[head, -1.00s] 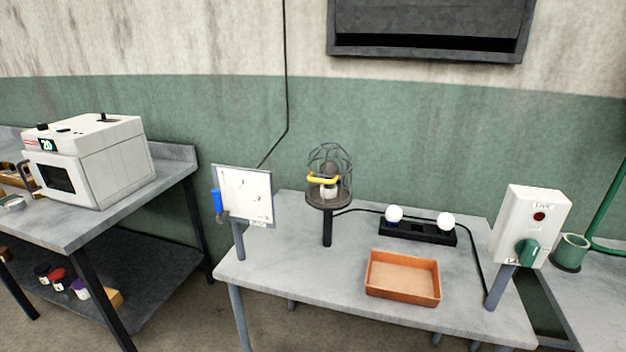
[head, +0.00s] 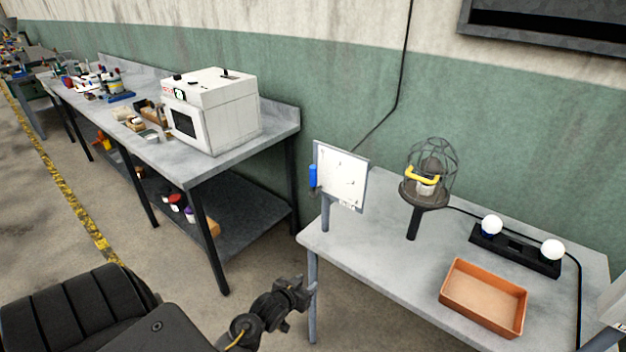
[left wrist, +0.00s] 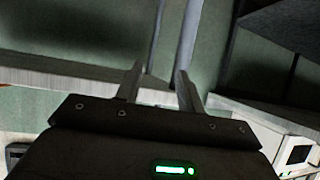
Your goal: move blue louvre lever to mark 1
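A blue lever (head: 312,176) stands upright at the left edge of a white marked panel (head: 341,176), which is mounted on a post at the left end of the grey table. The marks on the panel are too small to read. My left gripper (head: 306,292) is below the blue lever, in front of the table's left end and apart from the lever. In the left wrist view its two fingers (left wrist: 158,80) are spread with nothing between them. The blue lever cannot be made out in that view.
The grey table (head: 385,260) holds a caged lamp (head: 427,180), an orange tray (head: 483,297) and a black holder with two white bulbs (head: 515,250). A white oven (head: 212,110) stands on the bench at left. Open floor lies between the bench and table.

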